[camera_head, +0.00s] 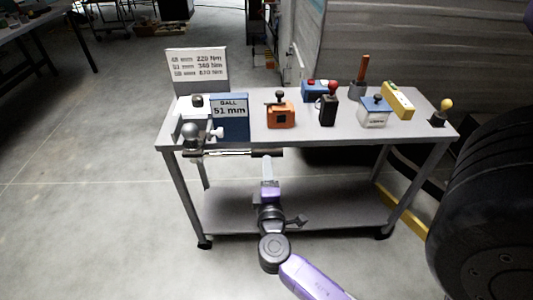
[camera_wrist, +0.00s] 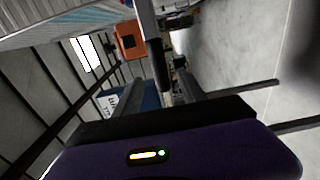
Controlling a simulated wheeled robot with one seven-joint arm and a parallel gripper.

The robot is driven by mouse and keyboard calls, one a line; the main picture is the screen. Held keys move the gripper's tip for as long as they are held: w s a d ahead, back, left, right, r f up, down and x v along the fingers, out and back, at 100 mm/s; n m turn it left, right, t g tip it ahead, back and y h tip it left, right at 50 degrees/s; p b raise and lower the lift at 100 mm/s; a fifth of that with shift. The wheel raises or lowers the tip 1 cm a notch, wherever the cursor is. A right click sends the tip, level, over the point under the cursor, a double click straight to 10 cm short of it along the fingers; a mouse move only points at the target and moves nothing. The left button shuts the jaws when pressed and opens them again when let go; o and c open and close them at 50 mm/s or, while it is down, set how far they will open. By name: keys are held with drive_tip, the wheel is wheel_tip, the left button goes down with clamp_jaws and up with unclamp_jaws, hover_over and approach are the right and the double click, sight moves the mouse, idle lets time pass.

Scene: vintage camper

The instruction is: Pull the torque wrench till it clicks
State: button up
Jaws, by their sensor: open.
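The torque wrench (camera_head: 232,154) lies level along the front edge of the cart, from the ball mount at the left to a dark grip (camera_head: 268,153) at its right end. My gripper (camera_head: 267,163) is just in front of this grip, below the tabletop edge. In the wrist view my gripper (camera_wrist: 156,86) is open, and the dark wrench grip (camera_wrist: 160,68) shows ahead between its two fingers. I cannot tell whether the fingers touch it. A silver hitch ball (camera_head: 191,131) stands on the mount at the cart's left end.
The grey cart (camera_head: 300,134) carries a blue "BALL 51 mm" sign (camera_head: 230,117), a torque chart (camera_head: 197,66), an orange box (camera_head: 281,115) and several small devices. A large black tyre (camera_head: 488,205) stands at the right. The floor at the left is clear.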

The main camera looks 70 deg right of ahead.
sight(267, 153)
drive_tip(key=p+x, duration=0.1)
drive_tip(key=x, duration=0.6)
drive_tip(key=shift+d, duration=0.45)
clamp_jaws()
drive_tip(key=shift+f, duration=0.15)
idle(0.9)
